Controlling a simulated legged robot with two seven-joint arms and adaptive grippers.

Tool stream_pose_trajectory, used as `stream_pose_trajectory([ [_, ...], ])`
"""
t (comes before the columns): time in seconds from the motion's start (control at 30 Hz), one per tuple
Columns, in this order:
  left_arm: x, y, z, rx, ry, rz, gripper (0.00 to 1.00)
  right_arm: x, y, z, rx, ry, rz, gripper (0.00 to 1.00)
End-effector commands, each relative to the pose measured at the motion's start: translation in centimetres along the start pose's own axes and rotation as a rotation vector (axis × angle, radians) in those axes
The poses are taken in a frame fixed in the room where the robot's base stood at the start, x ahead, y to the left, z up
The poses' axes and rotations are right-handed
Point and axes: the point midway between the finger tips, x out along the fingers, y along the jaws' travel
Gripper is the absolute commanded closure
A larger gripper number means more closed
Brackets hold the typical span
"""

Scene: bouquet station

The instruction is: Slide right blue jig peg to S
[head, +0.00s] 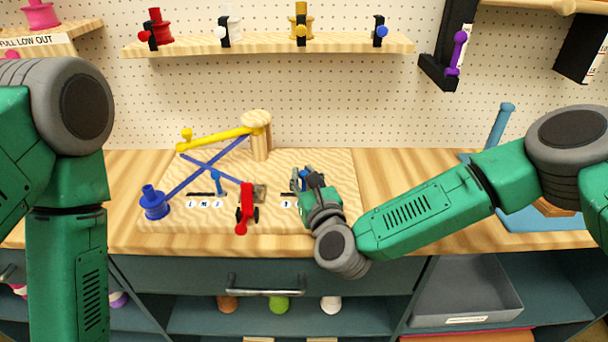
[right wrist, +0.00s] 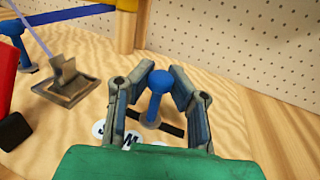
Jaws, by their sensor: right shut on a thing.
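The right blue jig peg (right wrist: 160,85) stands upright in a dark slot (right wrist: 172,129) on the wooden board in the right wrist view. My right gripper (right wrist: 157,88) has a finger on each side of it and is shut on it. Round white letter labels (right wrist: 131,139) lie beside the slot, partly hidden by my gripper; one seems to read M. In the head view my right gripper (head: 300,180) covers most of this peg and slot, with one label (head: 287,204) showing to its left. My left arm shows at the left, its gripper out of view.
Another blue peg (head: 216,182) stands in a slot with labels left of centre. A red piece (head: 245,208) and a metal clip (right wrist: 67,80) are left of my right gripper. Crossed blue rods (head: 205,168), a yellow bar (head: 215,139) and a wooden post (head: 258,135) stand behind.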

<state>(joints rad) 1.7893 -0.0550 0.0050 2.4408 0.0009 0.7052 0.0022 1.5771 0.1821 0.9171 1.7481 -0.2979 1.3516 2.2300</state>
Motion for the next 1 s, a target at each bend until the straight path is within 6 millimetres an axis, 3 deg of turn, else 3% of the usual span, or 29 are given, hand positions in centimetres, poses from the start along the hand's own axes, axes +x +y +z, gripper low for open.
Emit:
stream_pose_trajectory([
  [0.23,2.1,0.0,0.1,0.0,0.0,0.0,0.6,0.9,3.1,-0.4,0.002,-0.001,0.005,1.0],
  [0.53,2.1,0.0,0.1,-0.001,0.0,0.0,0.6,0.9,3.7,0.0,0.002,0.002,0.012,1.0],
  [0.63,2.1,0.0,0.1,0.0,0.0,0.0,0.6,0.8,3.7,0.0,0.002,0.002,0.011,0.61],
  [1.0,2.0,0.0,0.3,-0.001,0.002,-0.001,0.6,0.7,3.4,-0.1,0.002,0.001,0.005,0.6],
])
